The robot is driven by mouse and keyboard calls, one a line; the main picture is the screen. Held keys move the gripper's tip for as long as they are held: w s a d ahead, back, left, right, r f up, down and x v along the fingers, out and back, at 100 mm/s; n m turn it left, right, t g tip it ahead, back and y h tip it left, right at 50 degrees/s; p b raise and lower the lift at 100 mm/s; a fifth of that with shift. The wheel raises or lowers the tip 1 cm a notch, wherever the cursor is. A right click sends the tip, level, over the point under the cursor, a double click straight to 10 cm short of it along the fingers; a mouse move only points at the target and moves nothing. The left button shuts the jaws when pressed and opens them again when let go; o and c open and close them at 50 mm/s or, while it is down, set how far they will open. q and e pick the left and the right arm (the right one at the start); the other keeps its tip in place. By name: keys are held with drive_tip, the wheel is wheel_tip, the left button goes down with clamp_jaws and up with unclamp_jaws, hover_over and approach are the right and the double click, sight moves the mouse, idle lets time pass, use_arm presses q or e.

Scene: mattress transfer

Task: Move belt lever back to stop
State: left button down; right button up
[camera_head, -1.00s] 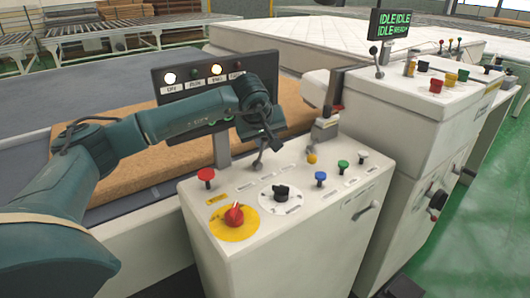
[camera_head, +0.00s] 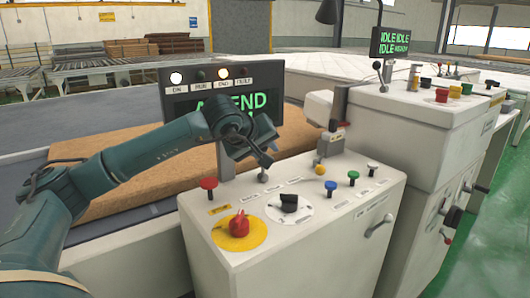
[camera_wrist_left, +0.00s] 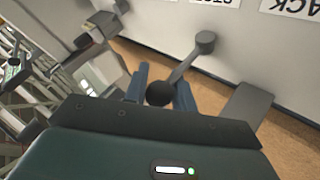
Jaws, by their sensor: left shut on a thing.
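The belt lever is a short metal lever on the white console (camera_head: 330,215), near its back left edge. In the head view only its lower part (camera_head: 263,177) shows below my left gripper (camera_head: 266,160). In the left wrist view the lever's dark ball knob (camera_wrist_left: 160,93) lies between the two fingers of my left gripper (camera_wrist_left: 162,90). Its grey shaft runs from the knob to a round base beside the printed labels. My left gripper is shut on the lever. A label that reads STOP upside down (camera_wrist_left: 212,2) shows at the top of the wrist view. My right gripper is out of view.
A red mushroom button (camera_head: 208,184), a red rotary switch (camera_head: 239,224) and a black selector (camera_head: 289,202) stand close to the lever. A display panel (camera_head: 185,102) rises behind it. A brown mattress slab (camera_head: 110,195) lies on the conveyor. A taller cabinet (camera_head: 420,130) stands right.

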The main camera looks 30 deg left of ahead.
use_arm(q)
drive_tip(key=shift+d+r, duration=0.1)
drive_tip(key=shift+d, duration=0.05)
drive_tip(key=c, duration=1.3)
unclamp_jaws()
drive_tip(key=shift+o, duration=0.7)
drive_tip(key=v, duration=1.3)
